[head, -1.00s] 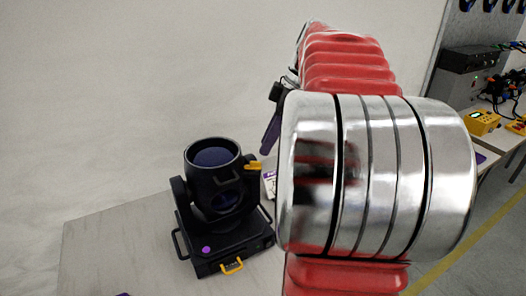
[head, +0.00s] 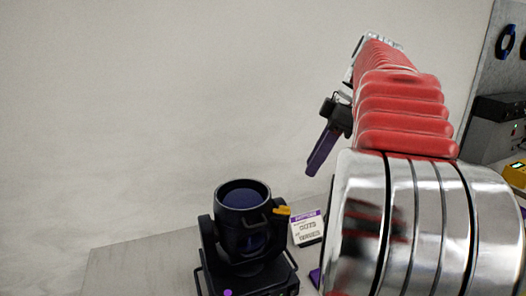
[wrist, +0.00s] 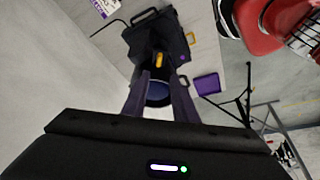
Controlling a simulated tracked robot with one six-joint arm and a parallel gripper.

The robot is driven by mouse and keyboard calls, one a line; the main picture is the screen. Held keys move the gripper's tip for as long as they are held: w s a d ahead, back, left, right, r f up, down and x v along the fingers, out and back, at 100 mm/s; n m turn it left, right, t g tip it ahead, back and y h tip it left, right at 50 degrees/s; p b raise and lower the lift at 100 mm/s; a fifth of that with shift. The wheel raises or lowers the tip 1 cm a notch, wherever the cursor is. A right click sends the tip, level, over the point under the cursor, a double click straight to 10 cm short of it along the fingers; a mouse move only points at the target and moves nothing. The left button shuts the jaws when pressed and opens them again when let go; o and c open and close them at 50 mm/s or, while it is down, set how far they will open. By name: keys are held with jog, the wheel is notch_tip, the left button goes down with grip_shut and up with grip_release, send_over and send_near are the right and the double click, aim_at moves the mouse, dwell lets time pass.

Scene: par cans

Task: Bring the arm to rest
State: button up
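My gripper (head: 322,148) is raised above the table at the end of my red and chrome arm, its dark purple fingers pointing down and left. In the wrist view my gripper (wrist: 159,88) has its two fingers apart with nothing held between them. Beyond the fingers, the black moving-head light (wrist: 150,38) shows through the gap. In the head view this light (head: 240,232) stands on the table, lens end up, to the left of and below my gripper, clear of it.
The pale table (head: 135,268) holds a white printed card (head: 307,229) beside the light. A purple square (wrist: 208,84) lies near the light. At the far right are a grey case (head: 497,130) and a yellow box (head: 516,175). Space left of my gripper is open.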

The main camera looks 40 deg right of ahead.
jog(key=w+a+f+m+h, duration=0.1)
jog(key=a+f+m, duration=0.15)
jog(key=a, duration=0.65)
jog(key=a+f+m+h, duration=0.15)
jog(key=a+f, duration=0.25)
jog(key=a, duration=0.6)
jog(key=s+a+f+m+t, duration=0.2)
jog(key=s+a+f, duration=0.4)
jog(key=a+f, duration=0.5)
jog(key=shift+s+a+f+m, duration=0.2)
jog(key=shift+a+m, duration=0.7)
dwell(0.4)
